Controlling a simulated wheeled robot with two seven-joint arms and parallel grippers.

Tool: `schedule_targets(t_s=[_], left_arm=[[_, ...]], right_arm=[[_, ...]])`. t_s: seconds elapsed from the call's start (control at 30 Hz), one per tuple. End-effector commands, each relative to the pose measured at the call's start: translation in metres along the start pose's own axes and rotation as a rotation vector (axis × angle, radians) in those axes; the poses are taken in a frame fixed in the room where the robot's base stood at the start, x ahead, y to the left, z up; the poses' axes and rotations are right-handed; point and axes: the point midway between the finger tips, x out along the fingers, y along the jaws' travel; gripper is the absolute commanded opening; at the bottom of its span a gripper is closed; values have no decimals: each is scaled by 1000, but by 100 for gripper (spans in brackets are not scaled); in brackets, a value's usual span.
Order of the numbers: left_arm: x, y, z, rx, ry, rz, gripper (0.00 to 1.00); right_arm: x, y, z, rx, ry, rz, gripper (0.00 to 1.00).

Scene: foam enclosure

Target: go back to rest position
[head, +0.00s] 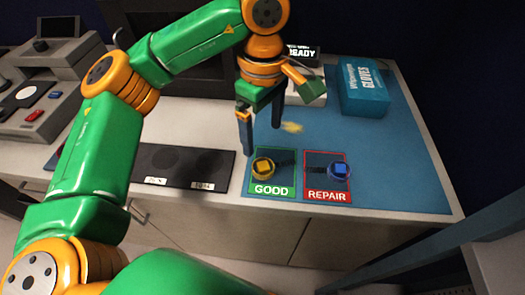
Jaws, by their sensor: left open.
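My left gripper (262,136) hangs over the table, above and behind the green GOOD card. Its two dark fingers are apart with nothing visible between them. A watch-like piece with a yellow face (263,168) lies on the GOOD card (270,190). A similar piece with a blue face (340,171) lies on the red REPAIR card (327,195). Both pieces are apart from the gripper. My left arm, green and orange, crosses the left half of the view. My right gripper does not show.
The blue mat (405,170) has free room at right. A blue gloves box (358,88) stands at the back right. A dark tray (180,166) lies left of the cards. A grey machine with buttons (40,105) is at far left. A READY sign (302,54) stands at the back.

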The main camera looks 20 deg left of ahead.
Motion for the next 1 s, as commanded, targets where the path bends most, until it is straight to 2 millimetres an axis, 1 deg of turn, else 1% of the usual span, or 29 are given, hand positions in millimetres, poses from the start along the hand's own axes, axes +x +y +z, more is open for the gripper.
schedule_targets(t_s=[0.03,0.13,0.57,0.63,0.67,0.7,0.83,1.0], left_arm=[[-8,1,0,-1,0,3,92],[-16,0,0,0,-1,2,92],[-18,0,0,0,-1,0,92],[-27,0,0,0,-1,0,92],[-34,0,0,0,-1,1,92],[-46,0,0,0,-1,1,92],[-76,0,0,0,-1,0,92],[-98,0,-1,0,-1,0,92]], right_arm=[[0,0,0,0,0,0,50],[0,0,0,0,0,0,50],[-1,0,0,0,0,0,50],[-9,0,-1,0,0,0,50],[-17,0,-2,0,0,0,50],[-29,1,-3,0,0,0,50],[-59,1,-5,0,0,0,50],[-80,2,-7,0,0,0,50]])
